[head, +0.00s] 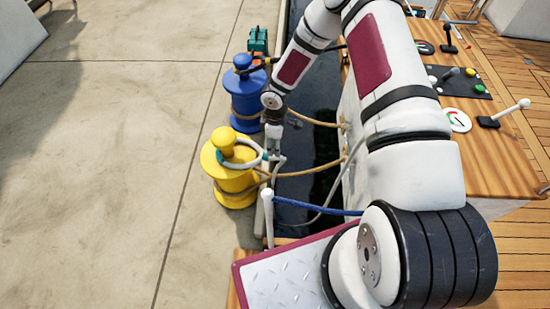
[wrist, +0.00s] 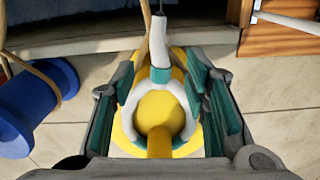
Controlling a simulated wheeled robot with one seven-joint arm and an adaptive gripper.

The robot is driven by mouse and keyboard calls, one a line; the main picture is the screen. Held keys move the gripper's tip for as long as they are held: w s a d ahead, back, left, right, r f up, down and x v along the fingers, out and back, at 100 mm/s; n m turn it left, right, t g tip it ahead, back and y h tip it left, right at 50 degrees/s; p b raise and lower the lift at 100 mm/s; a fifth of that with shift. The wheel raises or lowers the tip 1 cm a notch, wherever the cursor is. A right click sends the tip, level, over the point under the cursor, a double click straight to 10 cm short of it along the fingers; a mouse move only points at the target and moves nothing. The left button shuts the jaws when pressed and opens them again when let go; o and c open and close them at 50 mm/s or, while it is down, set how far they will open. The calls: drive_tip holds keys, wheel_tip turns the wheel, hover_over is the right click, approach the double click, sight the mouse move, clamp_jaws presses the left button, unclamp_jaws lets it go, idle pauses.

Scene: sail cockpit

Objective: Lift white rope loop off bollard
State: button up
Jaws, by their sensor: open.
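The yellow bollard (head: 233,187) stands on the quay at picture centre-left in the head view. The white rope loop (head: 228,164) lies around the neck of its knob. In the wrist view the loop (wrist: 186,85) rings the yellow knob (wrist: 160,112), with its white tail and a teal band running up. My gripper (head: 270,155) is beside the loop, on its right in the head view. In the wrist view its green-padded fingers (wrist: 163,95) are open, one on each side of the loop and knob. Whether the pads touch the rope is unclear.
A blue bollard (head: 246,100) stands behind the yellow one, with tan rope on it. Tan ropes (head: 310,172) and a blue rope (head: 315,207) cross the dark water gap to the boat. A white post (head: 268,215) stands nearby. The quay (head: 110,150) at left is clear.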

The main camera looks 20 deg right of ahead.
sight(263, 156)
wheel_tip(263, 156, down, 7)
drive_tip(key=b, duration=0.5)
drive_tip(key=shift+f, duration=0.2)
clamp_jaws()
drive_tip(key=shift+r, duration=0.15)
